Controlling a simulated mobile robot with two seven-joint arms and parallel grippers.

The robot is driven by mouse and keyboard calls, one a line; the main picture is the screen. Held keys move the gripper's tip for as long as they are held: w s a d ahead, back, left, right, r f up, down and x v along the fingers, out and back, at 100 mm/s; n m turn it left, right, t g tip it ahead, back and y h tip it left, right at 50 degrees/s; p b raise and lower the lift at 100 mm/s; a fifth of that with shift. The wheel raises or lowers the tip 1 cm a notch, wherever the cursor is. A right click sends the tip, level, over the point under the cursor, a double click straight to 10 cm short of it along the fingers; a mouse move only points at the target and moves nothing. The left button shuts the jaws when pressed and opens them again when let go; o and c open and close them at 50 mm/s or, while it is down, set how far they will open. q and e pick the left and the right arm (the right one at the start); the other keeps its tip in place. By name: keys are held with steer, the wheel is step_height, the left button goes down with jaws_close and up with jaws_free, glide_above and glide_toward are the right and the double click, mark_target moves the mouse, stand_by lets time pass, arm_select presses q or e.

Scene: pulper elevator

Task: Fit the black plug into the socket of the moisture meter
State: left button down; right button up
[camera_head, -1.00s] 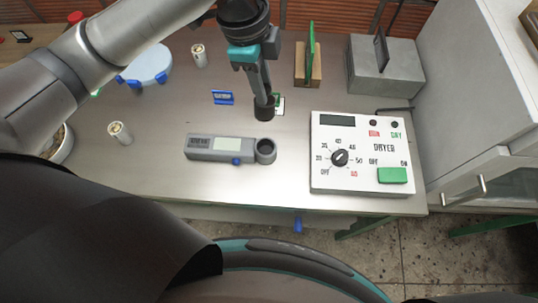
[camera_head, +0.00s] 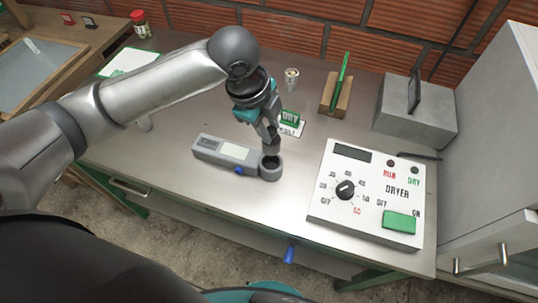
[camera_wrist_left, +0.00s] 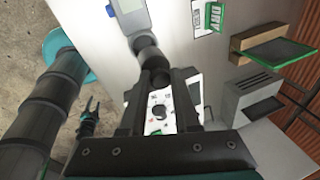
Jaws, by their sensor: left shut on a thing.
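The grey moisture meter (camera_head: 210,149) lies on the metal table, its round dark socket (camera_head: 271,172) at its right end. It also shows at the top of the left wrist view (camera_wrist_left: 133,15). My left gripper (camera_head: 271,138) points down over that end, shut on the black plug (camera_head: 271,149). The plug is at the socket's mouth, against or just above its far rim; I cannot tell whether any of it is inside. In the left wrist view the plug (camera_wrist_left: 152,61) overlaps the socket. A small dark and teal part, perhaps my right gripper (camera_wrist_left: 90,110), shows there unclearly.
The white dryer panel (camera_head: 325,207) stands close to the right of the meter. A wooden stand (camera_head: 338,103) and a grey box (camera_head: 415,118) are farther back. Bare table lies in front of the meter.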

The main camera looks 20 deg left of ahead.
mark_target(269, 153)
arm_select(q)
step_height(269, 153, down, 6)
steer(key=shift+r+b, duration=0.1)
steer(key=shift+b, duration=0.3)
steer(key=shift+f+b, duration=0.35)
steer(key=shift+f, duration=1.5)
arm_select(e)
steer(key=shift+d+f, duration=0.5)
steer(key=shift+f, duration=0.4)
arm_select(q)
steer(key=c, duration=0.6)
jaws_free()
steer(key=shift+f, duration=0.1)
steer(key=shift+c, duration=0.2)
steer(key=p+v, duration=0.2)
steer(key=v, duration=1)
arm_select(e)
step_height(269, 153, up, 2)
steer(key=shift+r, duration=0.25)
arm_select(q)
steer(key=shift+d, duration=0.25)
